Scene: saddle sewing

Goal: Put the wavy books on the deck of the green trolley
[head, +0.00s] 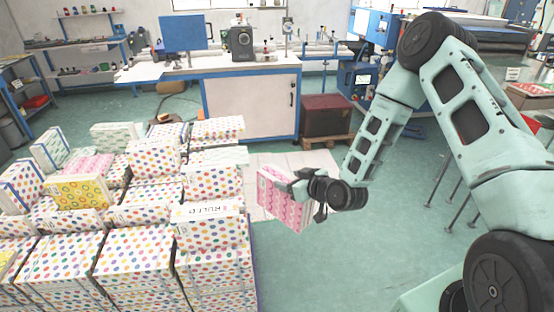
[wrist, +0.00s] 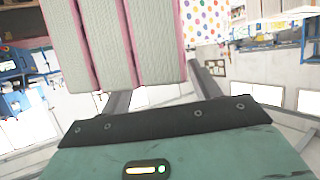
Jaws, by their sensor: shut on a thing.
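My gripper (head: 289,186) is shut on a bundle of pink wavy books (head: 280,207), held in the air to the right of the book stacks. In the wrist view the held books (wrist: 112,40) show grey-white page edges between pink covers, above my gripper's fingers (wrist: 160,92). Another pink wavy book pile (head: 92,167) lies among the stacks at the left. I cannot make out the green trolley in either view.
Large stacks of dotted books (head: 140,265) fill the left and front left. A yellow patterned book (head: 82,193) lies on top. Behind stand a white and blue workbench (head: 250,100) and a dark red box (head: 326,116). Green floor (head: 350,255) is clear at front centre.

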